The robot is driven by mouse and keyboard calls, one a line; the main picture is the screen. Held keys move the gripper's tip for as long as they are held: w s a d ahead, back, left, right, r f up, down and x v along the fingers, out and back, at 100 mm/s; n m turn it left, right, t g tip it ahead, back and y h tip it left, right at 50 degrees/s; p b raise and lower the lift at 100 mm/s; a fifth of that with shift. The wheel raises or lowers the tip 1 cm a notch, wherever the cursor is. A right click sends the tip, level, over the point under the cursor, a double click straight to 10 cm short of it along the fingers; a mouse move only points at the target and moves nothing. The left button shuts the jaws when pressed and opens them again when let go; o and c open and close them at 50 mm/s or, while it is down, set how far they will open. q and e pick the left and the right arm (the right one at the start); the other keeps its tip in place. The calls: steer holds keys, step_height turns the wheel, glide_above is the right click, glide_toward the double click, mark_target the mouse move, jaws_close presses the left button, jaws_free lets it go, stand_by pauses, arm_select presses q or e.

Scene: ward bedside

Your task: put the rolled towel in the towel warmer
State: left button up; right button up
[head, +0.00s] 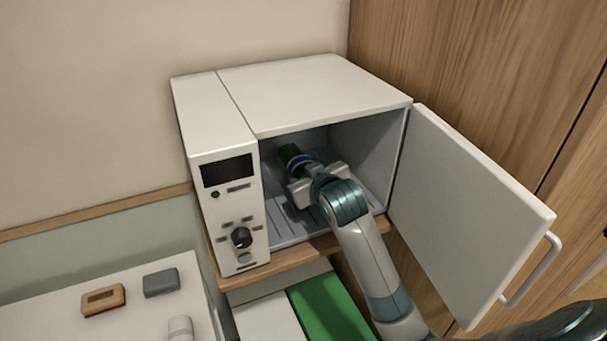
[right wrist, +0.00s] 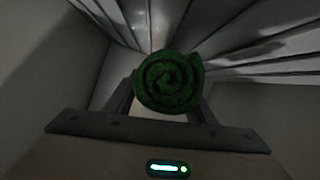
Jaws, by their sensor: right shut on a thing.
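The towel warmer (head: 310,95) is a white box with its door (head: 460,210) swung open to the right. My right gripper (head: 298,172) is inside its cavity, shut on the rolled towel (head: 289,152), which is dark green. In the right wrist view the towel (right wrist: 168,83) shows its spiral end between the fingers, with the ribbed cavity floor or rack (right wrist: 250,35) beyond it. I cannot tell whether the towel touches the floor. The arm and gripper hide part of the cavity. My left gripper is not in view.
The warmer stands on a wooden shelf (head: 285,264). The door handle (head: 532,270) juts out at the right. At the lower left, an orange-brown device (head: 103,299) and a grey block (head: 161,282) lie on a white surface (head: 55,318). A green panel (head: 330,308) lies below the warmer.

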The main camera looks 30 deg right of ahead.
steer(key=shift+f, duration=0.9)
steer(key=o, duration=1.2)
steer(key=shift+f, duration=0.1)
